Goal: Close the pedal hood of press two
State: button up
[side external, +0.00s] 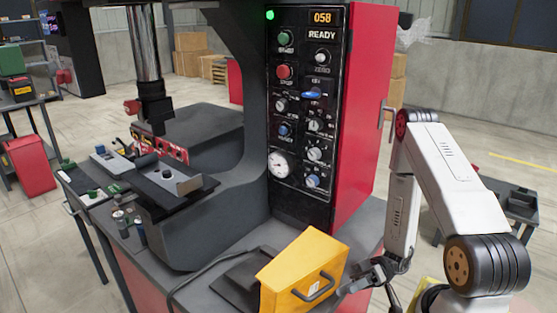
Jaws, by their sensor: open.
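The yellow pedal hood (300,268) sits at the front of the bench, tilted, beside a flat dark pedal plate (238,280). A dark bar handle (314,287) is on the hood's face towards the camera. I cannot tell how far the hood is swung open. My gripper (366,291) is open, just right of the hood and close to the handle's right end. I cannot tell whether a finger touches the handle; nothing is seen between the fingers.
The control panel (303,110) with a READY display and a lit green lamp stands behind the hood. A red cabinet side (363,110) adjoins it. The press ram (150,80) hangs over tooling at left. A cable (205,272) runs from the pedal along the bench.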

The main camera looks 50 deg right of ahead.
aim_at(323, 289)
jog(key=d+m+t, duration=0.1)
jog(key=t, duration=0.1)
jog(key=d+f+m+t, duration=0.1)
jog(key=m+t, duration=0.1)
jog(key=shift+w+d+f+t+h, duration=0.15)
jog(key=shift+t+h, duration=0.15)
jog(key=shift+h, duration=0.1)
jog(key=shift+x, duration=3.9)
grip_shut()
